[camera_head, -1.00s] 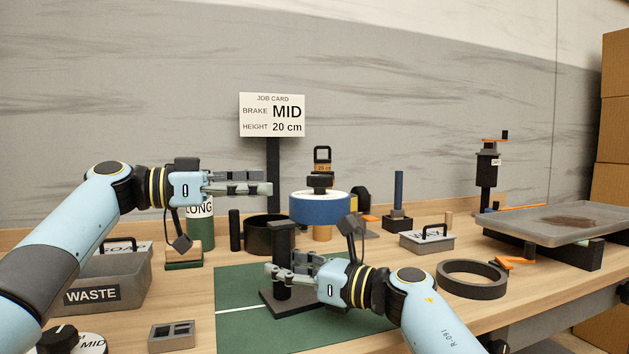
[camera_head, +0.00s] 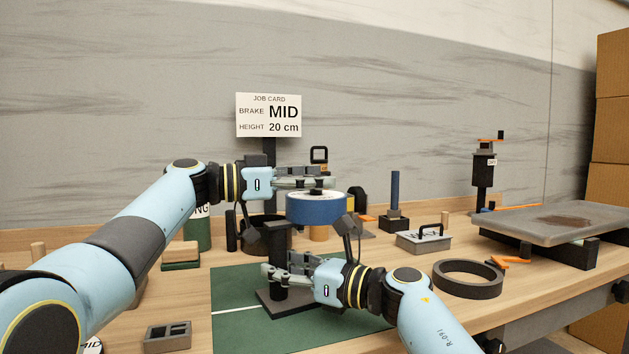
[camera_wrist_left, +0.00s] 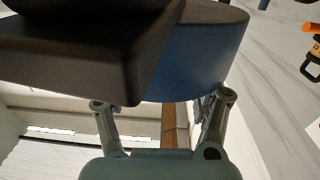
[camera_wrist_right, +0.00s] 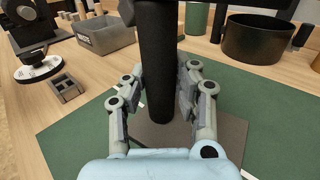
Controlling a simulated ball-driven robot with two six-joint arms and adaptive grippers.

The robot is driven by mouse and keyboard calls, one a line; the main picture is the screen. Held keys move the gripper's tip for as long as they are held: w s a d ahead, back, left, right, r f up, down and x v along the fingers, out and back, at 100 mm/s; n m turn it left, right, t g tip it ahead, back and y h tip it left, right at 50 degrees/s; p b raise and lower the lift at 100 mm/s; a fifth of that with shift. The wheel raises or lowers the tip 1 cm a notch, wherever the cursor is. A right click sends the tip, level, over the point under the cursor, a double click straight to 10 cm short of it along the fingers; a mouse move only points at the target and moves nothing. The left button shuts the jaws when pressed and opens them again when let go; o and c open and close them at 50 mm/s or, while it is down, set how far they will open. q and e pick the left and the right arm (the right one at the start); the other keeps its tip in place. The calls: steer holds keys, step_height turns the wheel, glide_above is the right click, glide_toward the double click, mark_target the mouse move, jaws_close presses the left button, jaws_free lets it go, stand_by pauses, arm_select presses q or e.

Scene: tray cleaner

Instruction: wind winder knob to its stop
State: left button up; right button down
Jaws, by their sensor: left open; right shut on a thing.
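The winder has a blue drum (camera_head: 316,209) with a pale top, near a black post (camera_head: 279,295) on a dark base plate. The drum also shows in the left wrist view (camera_wrist_left: 205,60). My left gripper (camera_head: 325,182) is open just above the drum top, where its fingers cover much of the knob area. A large dark part (camera_wrist_left: 80,50) fills the upper left of the left wrist view; I cannot tell whether it is the knob. My right gripper (camera_head: 275,271) is shut on the black post, which stands upright between its fingers in the right wrist view (camera_wrist_right: 157,70).
A job card (camera_head: 269,115) reads brake MID, height 20 cm. A green mat (camera_head: 235,325) lies under the base plate. A black ring (camera_head: 467,290), a lidded grey box (camera_head: 424,240) and a stained tray (camera_head: 590,232) are at right. A grey two-slot block (camera_head: 168,336) sits front left.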

arm_select(q)
steer(key=c, duration=1.2)
steer(key=shift+s+f+n+t+y, duration=0.1)
steer(key=shift+n+t+y, duration=0.3)
steer(key=shift+n+t, duration=0.5)
steer(key=shift+n+t+y, duration=0.7)
steer(key=shift+n+t, duration=0.1)
steer(key=shift+t, duration=0.8)
steer(key=o, duration=1.2)
steer(key=shift+a, duration=0.1)
